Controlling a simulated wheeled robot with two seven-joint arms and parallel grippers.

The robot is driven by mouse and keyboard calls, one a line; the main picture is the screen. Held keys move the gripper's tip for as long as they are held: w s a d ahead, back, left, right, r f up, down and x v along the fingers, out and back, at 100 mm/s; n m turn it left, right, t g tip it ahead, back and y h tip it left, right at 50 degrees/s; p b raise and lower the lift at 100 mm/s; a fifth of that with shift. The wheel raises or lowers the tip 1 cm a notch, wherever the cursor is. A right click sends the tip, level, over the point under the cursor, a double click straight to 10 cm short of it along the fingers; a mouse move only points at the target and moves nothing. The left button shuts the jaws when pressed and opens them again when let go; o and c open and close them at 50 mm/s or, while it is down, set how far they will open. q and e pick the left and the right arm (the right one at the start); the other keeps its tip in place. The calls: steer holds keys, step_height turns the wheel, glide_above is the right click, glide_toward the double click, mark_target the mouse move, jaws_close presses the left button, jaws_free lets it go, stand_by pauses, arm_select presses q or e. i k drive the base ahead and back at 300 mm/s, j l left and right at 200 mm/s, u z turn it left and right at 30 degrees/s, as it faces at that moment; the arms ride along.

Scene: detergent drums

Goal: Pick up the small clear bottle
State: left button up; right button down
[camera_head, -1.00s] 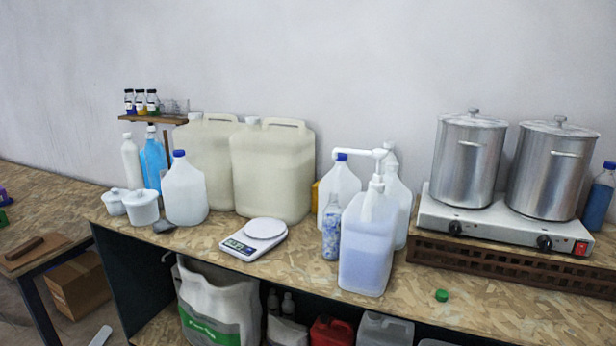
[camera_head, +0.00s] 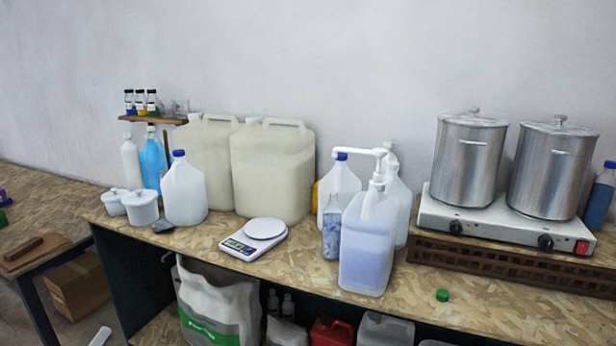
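A small clear bottle (camera_head: 331,236) with bluish contents stands upright on the bench. It is just left of the larger pump jug (camera_head: 367,250) with pale lilac liquid, and the two look close together; I cannot tell if they touch. A white jug with a blue cap (camera_head: 343,183) stands behind the bottle. Neither of my grippers is in the head view.
A white kitchen scale (camera_head: 254,239) lies left of the bottle. Large drums (camera_head: 272,172) stand behind. A hot plate (camera_head: 502,226) with two metal pots is at the right. A green cap (camera_head: 442,295) lies near the front edge of the bench (camera_head: 480,310), where there is free room.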

mark_target(332, 213)
steer(key=i+j+z, duration=0.1)
steer(key=i+j, duration=0.15)
steer(key=j, duration=0.15)
steer(key=i+j+z, duration=0.15)
steer(key=j, duration=0.3)
steer(key=i+j+z, duration=0.1)
steer(key=i+j, duration=0.15)
steer(key=j, duration=0.2)
steer(key=i+j+z, duration=0.1)
steer(key=j, duration=0.35)
steer(key=i+j+z, duration=0.1)
steer(key=j, duration=0.4)
steer(key=i+j+z, duration=0.15)
steer(key=j, duration=0.35)
steer(key=i+j+z, duration=0.1)
steer(key=i+j, duration=0.15)
steer(key=j, duration=0.25)
steer(key=i+j+z, duration=0.1)
steer(key=j, duration=0.4)
